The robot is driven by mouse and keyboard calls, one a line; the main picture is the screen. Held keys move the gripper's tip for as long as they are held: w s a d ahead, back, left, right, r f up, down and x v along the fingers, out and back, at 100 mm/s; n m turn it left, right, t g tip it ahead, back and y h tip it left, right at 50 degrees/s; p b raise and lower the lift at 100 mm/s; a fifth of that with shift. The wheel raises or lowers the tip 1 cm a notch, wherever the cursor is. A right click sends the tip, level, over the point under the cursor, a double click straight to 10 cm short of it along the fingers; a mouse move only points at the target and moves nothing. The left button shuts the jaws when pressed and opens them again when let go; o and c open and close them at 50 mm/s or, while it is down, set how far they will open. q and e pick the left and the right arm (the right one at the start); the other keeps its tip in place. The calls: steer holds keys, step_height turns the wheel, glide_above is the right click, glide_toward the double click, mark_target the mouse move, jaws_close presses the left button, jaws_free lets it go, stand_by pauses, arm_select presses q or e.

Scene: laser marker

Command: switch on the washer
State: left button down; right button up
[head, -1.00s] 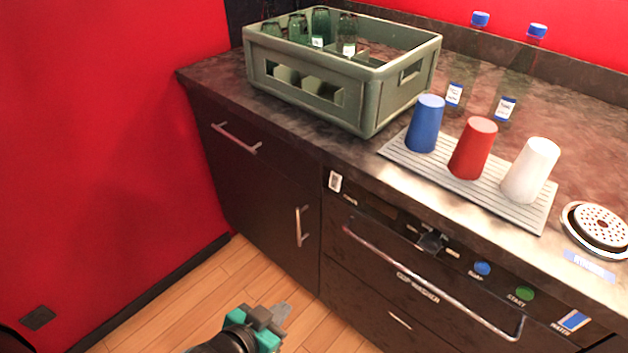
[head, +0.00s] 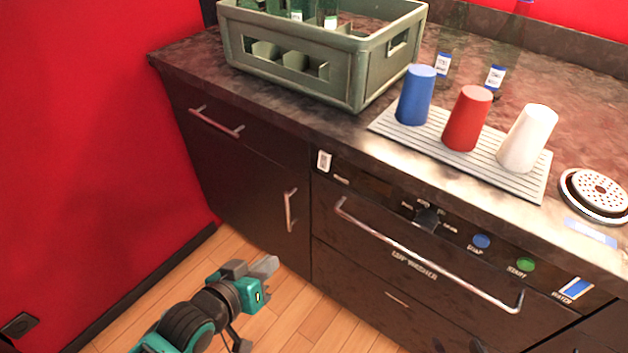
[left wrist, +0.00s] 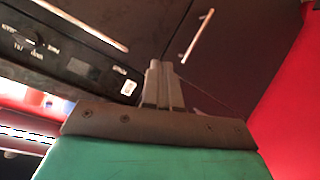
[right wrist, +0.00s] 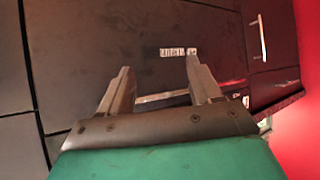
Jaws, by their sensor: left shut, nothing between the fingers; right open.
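The cup washer (head: 415,265) is a dark front panel under the counter, with a long bar handle (head: 430,255). Along its top edge are a small white switch (head: 324,161) at the left end, a dark knob (head: 427,219), a blue soap button (head: 481,241), a green start button (head: 525,265) and a blue-and-white water switch (head: 576,290). My left gripper (head: 267,267) is shut and empty, low in front of the cabinet, apart from the panel. The left wrist view shows the white switch (left wrist: 128,88) beyond its fingers. My right gripper (right wrist: 160,84) is open and empty, facing the washer label (right wrist: 178,52).
A blue cup (head: 416,95), red cup (head: 468,118) and white cup (head: 527,138) stand upside down on a ridged mat (head: 385,122). A round rinser (head: 597,190) is at right. A red wall (head: 90,150) bounds the left.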

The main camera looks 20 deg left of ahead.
mark_target(323, 168)
arm_select(q)
steer(key=w+a+r+n+t+h+b, duration=0.1)
steer(key=w+r+n+b, duration=0.5)
steer(key=n, duration=0.6)
step_height(323, 168, up, 2)
steer(key=shift+w+a+r+t+h, duration=0.1)
steer(key=shift+w+a+t+h, duration=0.3)
steer(key=shift+t+h, duration=0.6)
arm_select(e)
steer(key=shift+y, duration=0.5)
steer(key=w+a+f, duration=0.1)
steer(key=a+f, duration=0.1)
steer(key=f, duration=0.1)
steer(key=shift+w+a, duration=0.3)
steer(key=shift+w, duration=0.1)
arm_select(q)
steer(key=shift+w+d, duration=0.2)
arm_select(e)
steer(key=shift+f, duration=0.1)
arm_select(q)
steer(key=b+x, duration=0.3)
steer(key=x, duration=1)
steer(key=shift+w, duration=0.4)
arm_select(e)
step_height(323, 168, down, 4)
steer(key=shift+s+r, duration=0.1)
steer(key=shift+r, duration=0.15)
